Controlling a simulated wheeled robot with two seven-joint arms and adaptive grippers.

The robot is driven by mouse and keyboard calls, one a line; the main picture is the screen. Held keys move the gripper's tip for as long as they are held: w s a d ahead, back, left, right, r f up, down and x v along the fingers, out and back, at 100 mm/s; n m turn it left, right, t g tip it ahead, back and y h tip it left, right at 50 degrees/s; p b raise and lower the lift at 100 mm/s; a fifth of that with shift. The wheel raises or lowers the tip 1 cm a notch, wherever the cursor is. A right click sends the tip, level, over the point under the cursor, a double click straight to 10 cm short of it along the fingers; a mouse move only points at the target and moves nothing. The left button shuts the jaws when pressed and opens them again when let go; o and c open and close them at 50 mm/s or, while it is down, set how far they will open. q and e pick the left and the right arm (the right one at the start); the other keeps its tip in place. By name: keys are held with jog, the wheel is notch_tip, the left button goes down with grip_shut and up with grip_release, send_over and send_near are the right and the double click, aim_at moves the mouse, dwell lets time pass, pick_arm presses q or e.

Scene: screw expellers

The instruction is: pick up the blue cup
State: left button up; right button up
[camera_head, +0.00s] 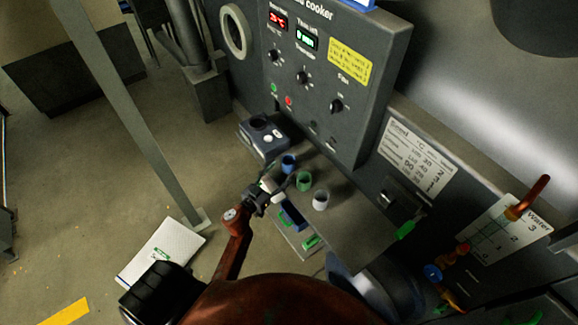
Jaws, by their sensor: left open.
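The blue cup (289,163) stands upright on a small grey shelf below the cooker panel. A green cup (304,181) and a white cup (320,200) stand beside it in a slanting row. My left gripper (277,183) is open and empty, just to the lower left of the blue cup. Its fingers point toward the cups, and one finger is near the green cup. The gap between fingers and blue cup is too small to judge. My right gripper is not in view.
A grey device with a round opening (262,138) sits above left of the cups. The cooker control panel (335,75) rises behind them. A tray with blue and green items (296,237) lies below the gripper. A post (135,120) stands at left.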

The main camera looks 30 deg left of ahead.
aim_at(284, 167)
pick_arm(q)
jog(key=w, duration=0.4)
jog(key=shift+w+d+r+b, duration=0.15)
jog(key=shift+w+d+b, duration=0.1)
jog(key=shift+w+b, duration=0.1)
jog(key=shift+c, duration=0.5)
jog(key=c, duration=1.1)
jog(key=shift+o, duration=0.2)
jog(key=shift+r, duration=0.15)
